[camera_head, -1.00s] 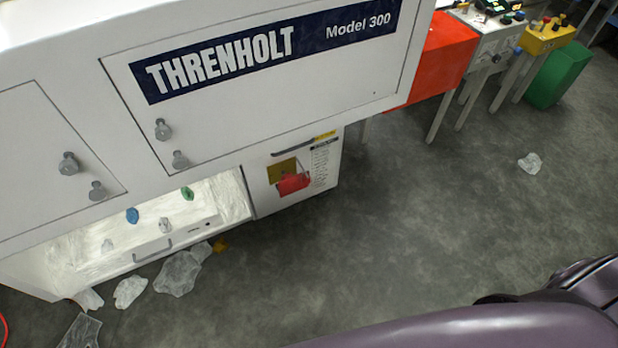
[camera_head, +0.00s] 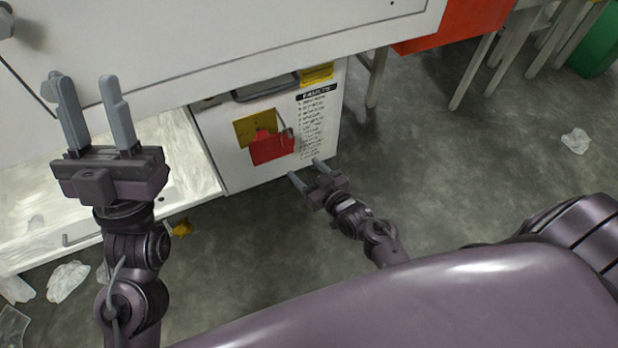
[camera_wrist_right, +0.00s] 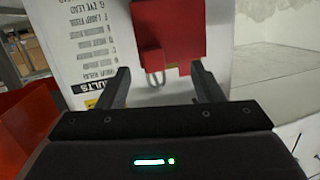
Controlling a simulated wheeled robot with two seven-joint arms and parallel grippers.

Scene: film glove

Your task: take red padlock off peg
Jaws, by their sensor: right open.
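The red padlock (camera_head: 272,148) hangs on the white panel of the machine, in front of a yellow plate (camera_head: 258,124). In the right wrist view the padlock (camera_wrist_right: 168,28) is at the top middle, beyond my fingers, with a metal loop near it. The peg itself cannot be made out. My right gripper (camera_head: 309,172) is open and empty, below and to the right of the padlock; its fingers (camera_wrist_right: 158,82) are apart in the right wrist view. My left gripper (camera_head: 88,90) is open and empty, raised in front of the machine at the left.
A grey handle (camera_head: 265,88) juts out above the padlock. A printed fault list (camera_head: 316,120) is right of it. The white machine overhangs the panel. Crumpled plastic (camera_head: 66,281) lies on the floor at left. Floor at right is mostly clear.

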